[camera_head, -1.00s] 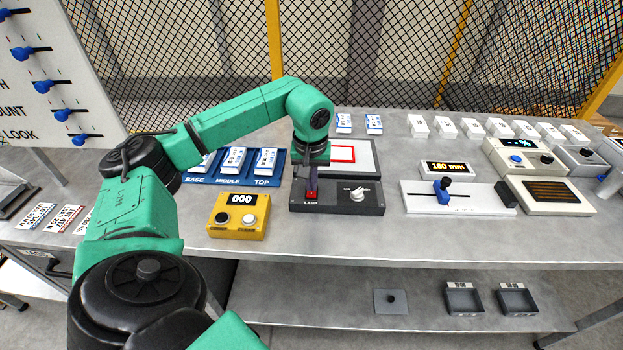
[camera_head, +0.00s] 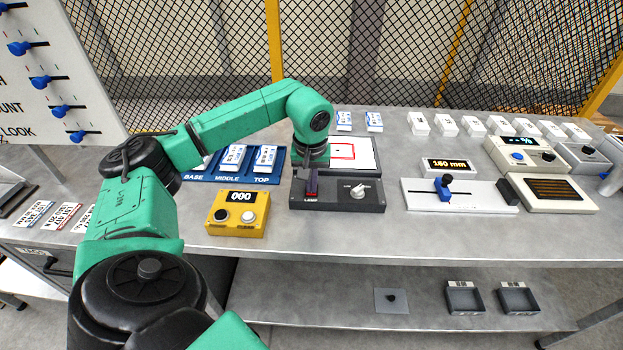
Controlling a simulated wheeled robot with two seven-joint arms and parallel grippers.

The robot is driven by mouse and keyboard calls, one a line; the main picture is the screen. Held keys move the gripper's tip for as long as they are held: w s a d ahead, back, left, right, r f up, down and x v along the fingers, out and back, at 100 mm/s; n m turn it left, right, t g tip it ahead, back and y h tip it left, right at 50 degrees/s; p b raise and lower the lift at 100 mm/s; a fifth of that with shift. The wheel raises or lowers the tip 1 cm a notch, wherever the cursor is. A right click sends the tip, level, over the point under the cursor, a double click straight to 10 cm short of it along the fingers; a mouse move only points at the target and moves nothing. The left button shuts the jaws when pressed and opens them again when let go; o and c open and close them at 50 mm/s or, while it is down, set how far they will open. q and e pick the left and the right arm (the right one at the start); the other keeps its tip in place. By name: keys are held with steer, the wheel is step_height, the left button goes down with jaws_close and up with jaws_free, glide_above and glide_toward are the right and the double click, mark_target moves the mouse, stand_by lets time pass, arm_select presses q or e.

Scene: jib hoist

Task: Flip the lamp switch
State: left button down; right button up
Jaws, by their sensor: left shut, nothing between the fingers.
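The lamp switch (camera_head: 308,195) is a small red rocker above the LAMP label, on the left of a dark grey control box (camera_head: 335,208) on the table. Little of its red shows beside the fingers. My left gripper (camera_head: 312,188) points down and is shut and empty, its tips at the switch. I cannot tell whether they touch it. The panel (camera_head: 362,152) behind the box is bright white, with a red outline on it. My right gripper is out of view.
A white knob (camera_head: 359,191) sits right of the switch on the same box. A yellow counter box (camera_head: 238,214) stands to the left, near a blue tray (camera_head: 222,179) with cards. A slider unit (camera_head: 458,196) stands to the right. The front table strip is clear.

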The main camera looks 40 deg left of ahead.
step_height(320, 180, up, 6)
steer(key=p, duration=0.6)
stand_by(0.4)
